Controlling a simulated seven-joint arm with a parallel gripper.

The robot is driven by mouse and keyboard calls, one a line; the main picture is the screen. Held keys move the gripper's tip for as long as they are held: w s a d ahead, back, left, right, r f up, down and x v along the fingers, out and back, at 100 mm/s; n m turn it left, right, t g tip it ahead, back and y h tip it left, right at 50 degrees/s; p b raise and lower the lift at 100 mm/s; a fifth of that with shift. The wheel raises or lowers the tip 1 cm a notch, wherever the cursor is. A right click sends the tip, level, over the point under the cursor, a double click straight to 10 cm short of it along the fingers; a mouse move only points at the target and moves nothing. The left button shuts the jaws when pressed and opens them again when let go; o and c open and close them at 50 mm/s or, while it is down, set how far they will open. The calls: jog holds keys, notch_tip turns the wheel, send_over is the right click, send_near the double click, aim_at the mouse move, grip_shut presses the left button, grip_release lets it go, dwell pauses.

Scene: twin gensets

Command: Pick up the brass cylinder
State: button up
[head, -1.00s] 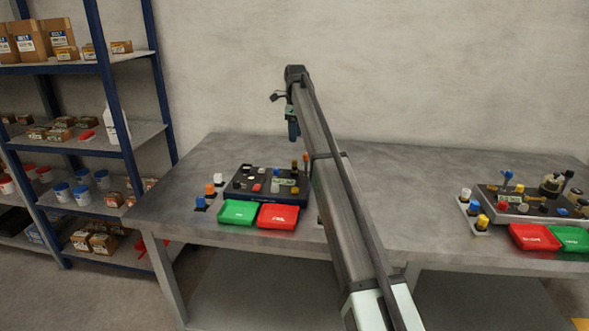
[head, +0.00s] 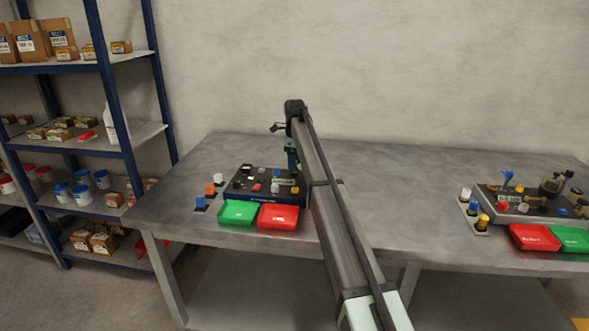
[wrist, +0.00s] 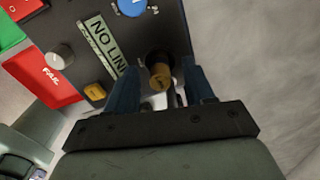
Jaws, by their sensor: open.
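In the wrist view, the brass cylinder (wrist: 160,75) stands on the dark panel, with a dark round part behind it. My gripper (wrist: 159,82) is open, with one blue finger on each side of the cylinder. A gap shows on both sides, and the jaws are not closed on it. In the head view, my gripper (head: 291,160) points down over the back right part of the left panel (head: 238,197). The cylinder cannot be made out there, where my gripper and arm cover that corner.
Near the cylinder are a "NO LIN..." label (wrist: 103,45), a yellow button (wrist: 95,92), a silver knob (wrist: 60,55) and a blue disc (wrist: 132,6). Green (head: 238,213) and red (head: 278,217) trays sit before the panel. A second panel (head: 498,206) stands at right.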

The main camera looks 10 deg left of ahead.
jog(key=shift+f, duration=0.55)
grip_shut()
